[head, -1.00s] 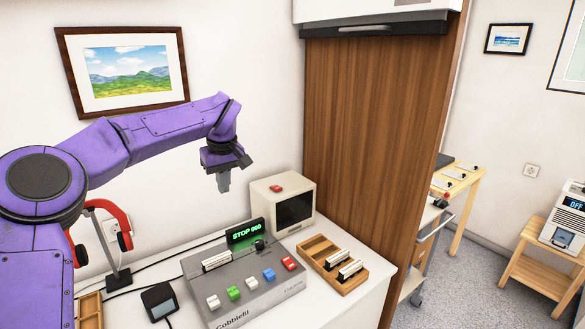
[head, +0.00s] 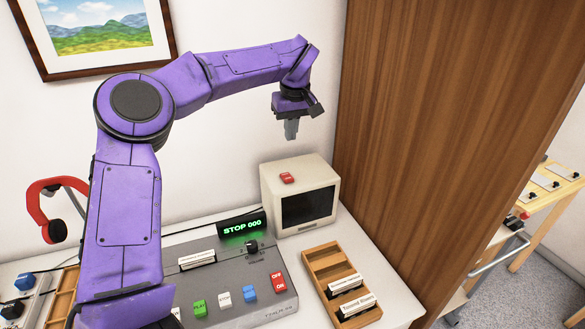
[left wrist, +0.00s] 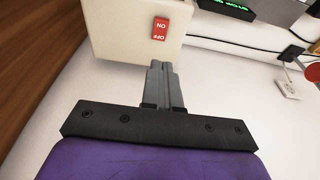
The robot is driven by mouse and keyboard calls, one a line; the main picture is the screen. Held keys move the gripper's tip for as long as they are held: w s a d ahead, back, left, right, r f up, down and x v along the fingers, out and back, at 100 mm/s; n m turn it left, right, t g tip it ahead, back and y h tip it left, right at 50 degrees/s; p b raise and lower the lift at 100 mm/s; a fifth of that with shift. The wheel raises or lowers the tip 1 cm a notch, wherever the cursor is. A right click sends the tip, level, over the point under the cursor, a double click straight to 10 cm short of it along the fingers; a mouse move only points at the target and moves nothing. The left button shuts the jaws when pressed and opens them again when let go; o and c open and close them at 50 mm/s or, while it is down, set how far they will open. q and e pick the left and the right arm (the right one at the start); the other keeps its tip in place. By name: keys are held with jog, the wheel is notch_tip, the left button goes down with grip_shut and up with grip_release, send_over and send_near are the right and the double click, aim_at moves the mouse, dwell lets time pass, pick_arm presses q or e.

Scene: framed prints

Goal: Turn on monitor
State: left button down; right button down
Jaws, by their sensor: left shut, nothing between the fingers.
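The monitor (head: 268,205) is a small cream box with a dark, blank screen (head: 308,206), standing at the back of the white desk against the wooden panel. A red ON/OFF switch (head: 287,178) sits on its top; it also shows in the left wrist view (left wrist: 160,29). My left gripper (head: 291,130) is shut and empty, pointing down above the monitor's top, apart from the switch. In the left wrist view its fingertips (left wrist: 158,66) lie just below the switch in the picture. My right gripper is in neither view.
A grey console (head: 215,262) with coloured buttons, its own red switch and a green "STOP 000" display (head: 242,226) stands left of the monitor. A wooden tray (head: 322,263) with labelled cartridges lies in front. The wooden panel (head: 440,120) rises close on the right.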

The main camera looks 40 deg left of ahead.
aim_at(290, 178)
pick_arm(q)
jog(key=x, duration=0.4)
jog(key=p+x, duration=0.1)
jog(key=x, duration=0.3)
jog(key=d+x, duration=0.1)
jog(key=x, duration=0.4)
jog(key=shift+s+f, duration=0.1)
jog(key=shift+s, duration=0.1)
jog(key=shift+d+f, duration=0.15)
jog(key=shift+f, duration=0.3)
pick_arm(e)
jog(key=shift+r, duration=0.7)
pick_arm(q)
jog(key=shift+f, duration=0.1)
